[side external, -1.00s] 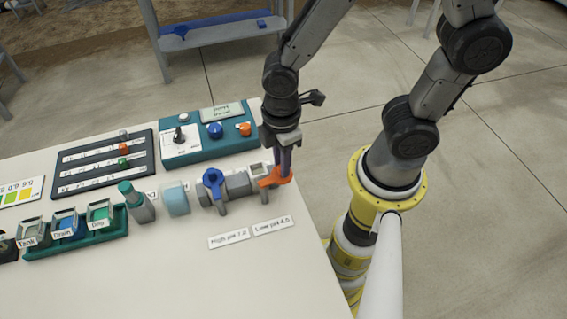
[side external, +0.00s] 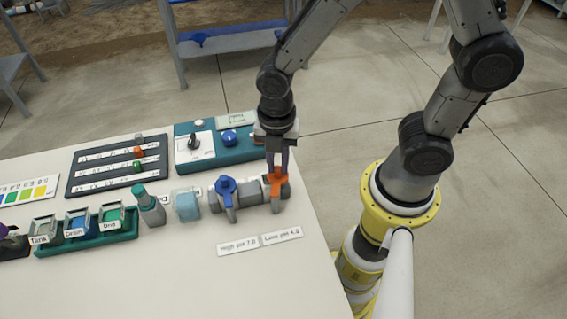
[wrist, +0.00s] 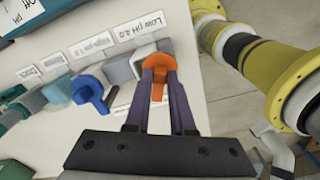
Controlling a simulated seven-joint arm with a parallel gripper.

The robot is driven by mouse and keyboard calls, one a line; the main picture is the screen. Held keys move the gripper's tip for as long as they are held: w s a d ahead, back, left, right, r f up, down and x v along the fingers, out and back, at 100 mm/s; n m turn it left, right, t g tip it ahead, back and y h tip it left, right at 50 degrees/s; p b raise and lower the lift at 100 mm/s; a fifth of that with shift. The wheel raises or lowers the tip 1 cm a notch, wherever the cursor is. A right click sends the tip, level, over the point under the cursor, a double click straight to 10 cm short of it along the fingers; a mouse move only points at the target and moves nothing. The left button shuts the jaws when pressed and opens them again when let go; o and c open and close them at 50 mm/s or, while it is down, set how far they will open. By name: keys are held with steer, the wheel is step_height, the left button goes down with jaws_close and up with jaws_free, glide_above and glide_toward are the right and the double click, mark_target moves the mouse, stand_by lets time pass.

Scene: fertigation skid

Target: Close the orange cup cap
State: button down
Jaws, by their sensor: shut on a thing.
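The orange cup cap (side external: 276,177) is at the right end of a grey pipe fitting (side external: 252,190) near the table's right edge. My gripper (side external: 280,168) points down at it, shut on the cap. In the wrist view my gripper's two dark fingers (wrist: 159,78) hold the cap (wrist: 158,62) between their tips. The cap and fingers hide most of the cup opening, so I cannot tell how fully the cap sits on it.
A blue valve handle (side external: 226,186) stands left of the cap on the same fitting. A teal control box (side external: 205,155) lies behind. Labelled bins (side external: 80,225) stand at left.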

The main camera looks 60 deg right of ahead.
mark_target(269, 175)
steer(key=shift+w+a+r+n, duration=0.1)
steer(key=shift+w+a+n, duration=0.15)
steer(key=shift+n, duration=0.5)
steer(key=shift+w+a+f+n, duration=0.15)
steer(key=shift+w+n, duration=0.15)
steer(key=shift+n, duration=0.5)
steer(key=shift+w+a+r+n, duration=0.2)
steer(key=shift+w+n, duration=0.1)
steer(key=shift+n, duration=0.45)
steer(key=c, duration=0.8)
jaws_free()
steer(key=shift+o, duration=0.2)
step_height(269, 175, up, 14)
steer(key=shift+f, duration=0.2)
